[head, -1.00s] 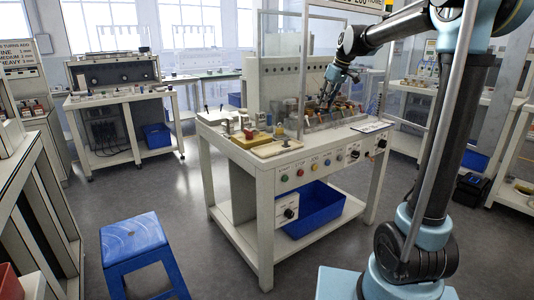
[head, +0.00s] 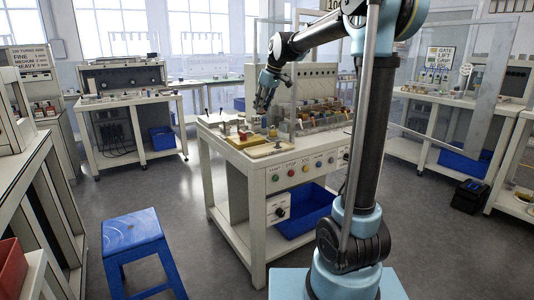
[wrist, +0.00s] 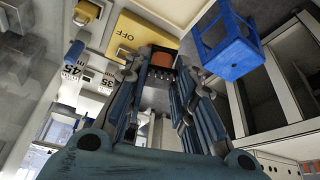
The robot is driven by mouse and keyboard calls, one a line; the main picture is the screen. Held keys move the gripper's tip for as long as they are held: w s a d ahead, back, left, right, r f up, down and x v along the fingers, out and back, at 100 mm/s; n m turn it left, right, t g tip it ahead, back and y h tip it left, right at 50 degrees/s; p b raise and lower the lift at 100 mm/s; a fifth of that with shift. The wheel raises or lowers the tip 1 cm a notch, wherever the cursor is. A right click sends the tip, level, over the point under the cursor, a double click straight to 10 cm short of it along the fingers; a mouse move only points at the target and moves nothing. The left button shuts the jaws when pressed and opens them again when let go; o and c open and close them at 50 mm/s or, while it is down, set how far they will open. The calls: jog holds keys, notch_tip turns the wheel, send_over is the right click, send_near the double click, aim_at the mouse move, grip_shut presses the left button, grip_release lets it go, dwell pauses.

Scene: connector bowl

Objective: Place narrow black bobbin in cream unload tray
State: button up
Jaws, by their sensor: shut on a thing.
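My gripper (head: 262,106) hangs fingers-down above the left end of the bench, apart from the surface. In the wrist view its fingers (wrist: 158,68) are closed around a small dark part with an orange-brown patch beside it. I take the dark part for the narrow black bobbin (wrist: 159,73); the fingers hide much of it. The cream unload tray (head: 268,150) lies at the bench's front left, below and in front of my gripper. I cannot pick out the tray surely in the wrist view.
Small parts and posts crowd the bench behind. A clear upright panel stands to the right. A blue stool (head: 134,232) is on the floor.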

aim_at(263, 150)
jog(key=f+m, duration=0.1)
jog(key=f, duration=0.3)
jog(key=f+m, duration=0.1)
jog(key=f, duration=0.3)
jog(key=d+f+m+h, duration=0.1)
jog(key=f, duration=0.3)
jog(key=shift+w+d+f+m+t, duration=0.1)
jog(key=shift+w+f+m+t, duration=0.2)
jog(key=shift+w+f+t, duration=0.1)
jog(key=shift+f, duration=2.35)
jog(key=o, duration=0.9)
jog(key=shift+c, duration=0.2)
